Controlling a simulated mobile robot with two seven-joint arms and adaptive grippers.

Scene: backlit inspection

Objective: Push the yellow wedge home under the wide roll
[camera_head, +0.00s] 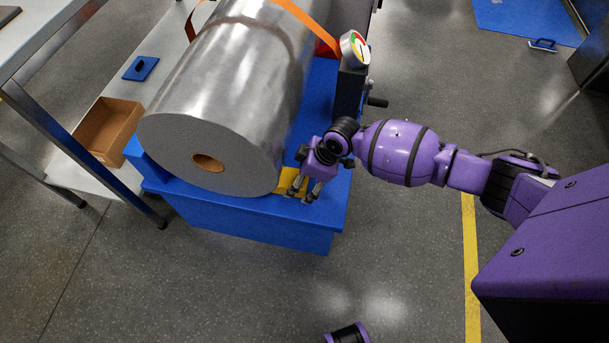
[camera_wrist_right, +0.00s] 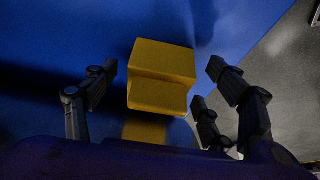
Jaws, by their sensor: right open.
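The wide roll (camera_head: 225,100) is a large silver-grey cylinder with a brown core hole, lying on a blue stand (camera_head: 240,222). The yellow wedge (camera_head: 287,180) sits on the stand beside the roll's lower right side at the near end; part of it is hidden by my gripper. My right gripper (camera_head: 304,192) is over the wedge, fingers pointing down. In the right wrist view the wedge (camera_wrist_right: 160,75) stands between the spread fingers (camera_wrist_right: 162,68), with gaps on both sides. I cannot tell whether the wedge touches the roll.
An orange strap (camera_head: 285,15) crosses the roll's far part. A brown open box (camera_head: 108,130) is on the grey bench at left.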

